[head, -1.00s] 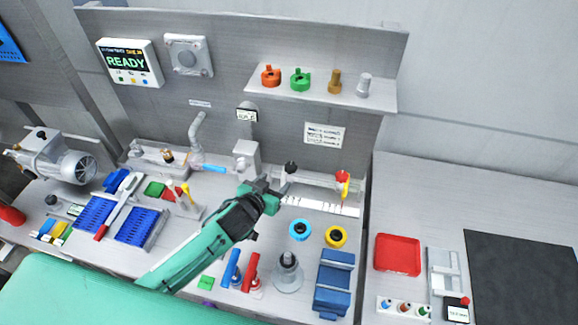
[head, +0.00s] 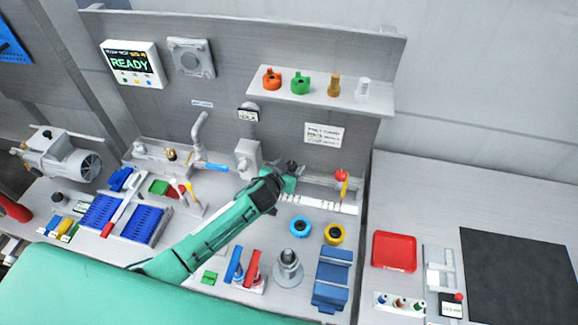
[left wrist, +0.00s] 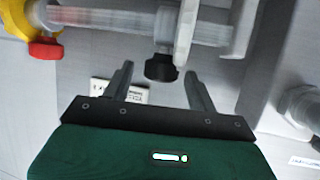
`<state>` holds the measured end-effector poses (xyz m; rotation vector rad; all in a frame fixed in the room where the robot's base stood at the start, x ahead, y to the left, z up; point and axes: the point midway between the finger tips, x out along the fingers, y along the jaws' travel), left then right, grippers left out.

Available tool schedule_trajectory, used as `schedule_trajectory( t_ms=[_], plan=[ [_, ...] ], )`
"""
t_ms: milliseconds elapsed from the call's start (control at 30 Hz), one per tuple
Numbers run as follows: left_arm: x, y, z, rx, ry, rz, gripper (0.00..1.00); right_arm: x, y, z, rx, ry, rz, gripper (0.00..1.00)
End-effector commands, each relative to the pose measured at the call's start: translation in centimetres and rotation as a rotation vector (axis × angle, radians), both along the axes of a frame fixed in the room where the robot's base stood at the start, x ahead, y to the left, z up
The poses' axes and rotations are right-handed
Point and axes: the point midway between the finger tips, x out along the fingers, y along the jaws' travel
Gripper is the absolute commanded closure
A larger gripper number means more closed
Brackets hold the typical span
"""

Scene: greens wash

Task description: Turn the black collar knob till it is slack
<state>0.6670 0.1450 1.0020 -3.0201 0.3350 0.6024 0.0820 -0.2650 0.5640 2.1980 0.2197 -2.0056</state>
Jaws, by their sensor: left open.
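The black collar knob (left wrist: 161,68) sits under a pale collar on a clear horizontal tube (left wrist: 110,18) in the left wrist view. In the head view the knob (head: 291,166) is partly covered by my gripper. My left gripper (left wrist: 158,72) is open, with one fingertip on each side of the knob in the picture. Gaps show between the knob and both fingers. How deep the knob lies between them I cannot tell. In the head view the left gripper (head: 288,174) is at the tube's left end. My right gripper is not in view.
A red handle (left wrist: 45,49) with a yellow part is at the tube's other end. A grey block (head: 248,158) stands left of the gripper. Blue (head: 300,227) and yellow (head: 334,234) rings lie in front. A shelf (head: 320,94) with several knobs hangs above.

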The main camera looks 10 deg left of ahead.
Motion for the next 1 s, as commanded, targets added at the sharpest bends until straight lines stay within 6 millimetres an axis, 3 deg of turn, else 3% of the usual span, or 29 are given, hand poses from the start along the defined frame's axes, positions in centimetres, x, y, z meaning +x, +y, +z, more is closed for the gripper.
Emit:
schedule_trajectory(
  t_ms=[200,433,1000],
  plan=[
    [0.0,-0.01,0.0,0.0,0.0,0.0,0.44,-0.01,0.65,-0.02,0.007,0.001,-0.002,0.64],
    [-0.01,0.0,0.0,0.0,0.0,0.0,0.87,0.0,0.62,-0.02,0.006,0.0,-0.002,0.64],
    [0.26,0.16,0.24,0.002,-0.004,-0.165,0.87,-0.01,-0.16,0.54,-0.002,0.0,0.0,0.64]
  ],
)
